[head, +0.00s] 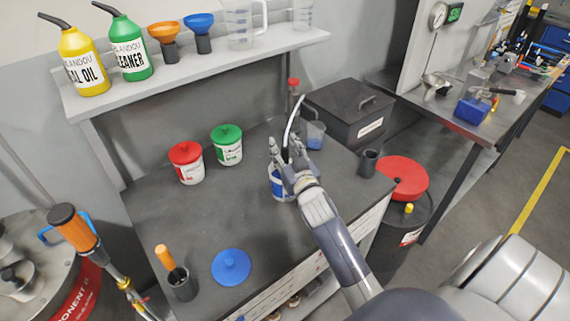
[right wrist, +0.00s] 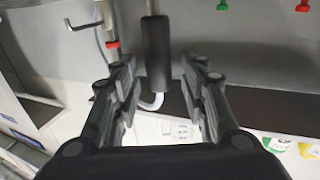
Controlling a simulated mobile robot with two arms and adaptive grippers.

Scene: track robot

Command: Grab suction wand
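The likely suction wand is a curved white tube (head: 292,115) rising by the blue-labelled container (head: 279,185) on the dark workbench. In the right wrist view a black padded grip (right wrist: 157,55) with a pale bent tube below it stands between and beyond the fingers; it looks like the wand's handle. My right gripper (head: 286,147) is above that container, fingers pointing away from me along the tube. It also shows in the right wrist view (right wrist: 158,75), open, with gaps on both sides of the grip. The gripper hides part of the tube and container. My left gripper is not in view.
Red-lidded (head: 186,153) and green-lidded (head: 227,135) tubs stand left of the gripper. A blue lid (head: 231,267) and a dark cup with an orange-handled tool (head: 182,284) are in front. A shelf (head: 200,70) with bottles runs behind. The bench middle is clear.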

